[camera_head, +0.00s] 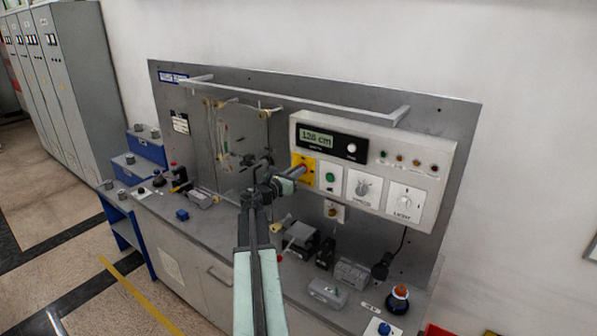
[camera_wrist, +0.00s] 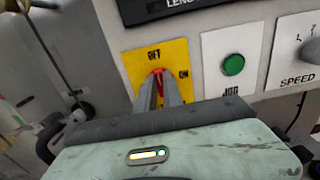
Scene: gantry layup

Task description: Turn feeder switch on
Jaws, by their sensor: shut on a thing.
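The feeder switch is a red knob (camera_wrist: 158,72) on a yellow plate (camera_wrist: 168,53) marked "OFF" at the top and "ON" at the right in the wrist view. The yellow plate also shows in the head view (camera_head: 304,160), at the left end of the control panel. My gripper (camera_wrist: 159,88) reaches the plate with its two fingers close together and shut on the red knob. The fingers hide most of the knob, so I cannot tell which way it points. In the head view my gripper (camera_head: 294,174) covers the plate's lower part.
A green JOG button (camera_wrist: 233,65) sits just right of the yellow plate. The speed dial (camera_head: 363,187) and another dial (camera_head: 406,199) lie farther right. A display (camera_head: 318,139) reads about 120 cm above. A grey rail (camera_head: 300,103) spans the backboard, and several fittings stand on the bench below.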

